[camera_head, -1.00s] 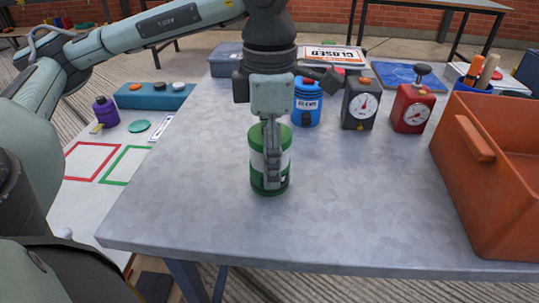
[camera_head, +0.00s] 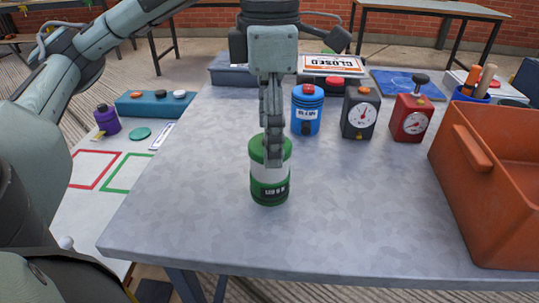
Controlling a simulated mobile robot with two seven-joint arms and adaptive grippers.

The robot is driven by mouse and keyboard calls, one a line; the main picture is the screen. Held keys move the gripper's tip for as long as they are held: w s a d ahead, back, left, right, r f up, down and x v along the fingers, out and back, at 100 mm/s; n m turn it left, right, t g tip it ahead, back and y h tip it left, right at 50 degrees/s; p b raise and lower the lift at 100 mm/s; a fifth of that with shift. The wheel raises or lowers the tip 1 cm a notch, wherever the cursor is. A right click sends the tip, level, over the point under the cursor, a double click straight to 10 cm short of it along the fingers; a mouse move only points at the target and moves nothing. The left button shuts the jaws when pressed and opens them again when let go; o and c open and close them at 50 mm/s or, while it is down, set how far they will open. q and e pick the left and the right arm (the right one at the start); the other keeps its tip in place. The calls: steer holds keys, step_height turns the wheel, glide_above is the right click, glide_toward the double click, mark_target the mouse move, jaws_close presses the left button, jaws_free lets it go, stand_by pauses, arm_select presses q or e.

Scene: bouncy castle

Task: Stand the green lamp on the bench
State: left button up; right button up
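The green lamp (camera_head: 269,188), a green and white cylinder with a dark label, stands upright on the grey bench (camera_head: 190,215), near its front middle. My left gripper (camera_head: 273,160) points straight down over it. One finger shows in front of the lamp's upper part; the other finger is hidden. The fingers are seen edge-on, but they have slid up along the lamp without lifting it, so the gripper appears open. My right gripper is not in view.
A blue canister (camera_head: 307,112), a dark grey gauge box (camera_head: 361,116) and a red gauge box (camera_head: 411,117) stand behind the lamp. A large orange bin (camera_head: 470,210) occupies the right side. The bench's left front is clear.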

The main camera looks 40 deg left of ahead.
arm_select(q)
step_height(320, 180, up, 5)
steer(key=shift+f+p, duration=0.1)
steer(key=shift+p, duration=0.7)
steer(key=shift+r, duration=0.3)
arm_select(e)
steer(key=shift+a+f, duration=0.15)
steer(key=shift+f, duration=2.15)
